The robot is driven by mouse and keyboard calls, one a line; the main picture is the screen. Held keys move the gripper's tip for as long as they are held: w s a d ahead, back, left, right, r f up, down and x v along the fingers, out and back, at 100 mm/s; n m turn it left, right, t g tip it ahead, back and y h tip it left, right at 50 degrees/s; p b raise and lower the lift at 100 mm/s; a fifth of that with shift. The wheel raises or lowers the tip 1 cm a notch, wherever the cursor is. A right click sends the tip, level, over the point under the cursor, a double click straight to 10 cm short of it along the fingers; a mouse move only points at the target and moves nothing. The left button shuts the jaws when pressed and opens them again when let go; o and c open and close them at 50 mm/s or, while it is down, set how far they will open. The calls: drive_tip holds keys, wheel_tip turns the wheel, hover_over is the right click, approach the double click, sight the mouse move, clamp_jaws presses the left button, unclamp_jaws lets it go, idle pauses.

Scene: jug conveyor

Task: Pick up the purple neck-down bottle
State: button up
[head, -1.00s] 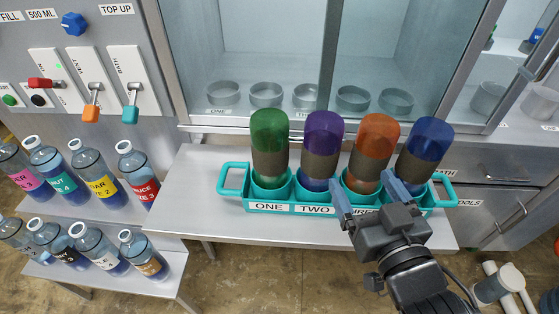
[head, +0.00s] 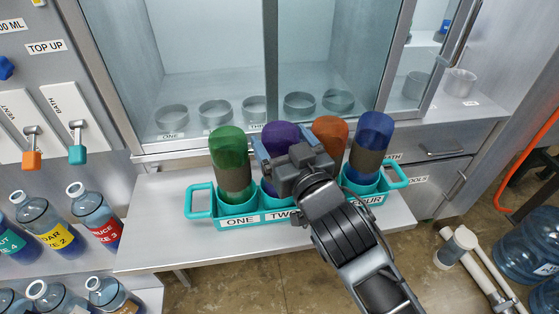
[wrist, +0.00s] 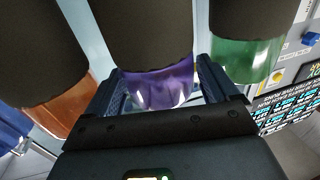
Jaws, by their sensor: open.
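The purple neck-down bottle (head: 281,136) stands in the teal carrier (head: 236,222), second from the left, between the green bottle (head: 229,146) and the orange bottle (head: 331,131). My gripper (head: 279,158) is in front of it and hides its lower part. In the wrist view, the purple bottle (wrist: 160,86) shows between the two open fingers (wrist: 160,88), with its dark band above. The fingers are on either side of it; I cannot tell if they touch it. The blue bottle (head: 371,140) stands at the right end of the carrier.
The carrier sits on a grey bench (head: 160,243), with a glass-fronted cabinet (head: 205,50) close behind. The green and orange bottles flank my fingers closely. Labelled bottles (head: 95,212) stand at the left. Bench left of the carrier is clear.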

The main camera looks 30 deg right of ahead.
drive_tip(key=shift+w+d, duration=0.15)
drive_tip(key=shift+w, duration=1.3)
drive_tip(key=c, duration=1)
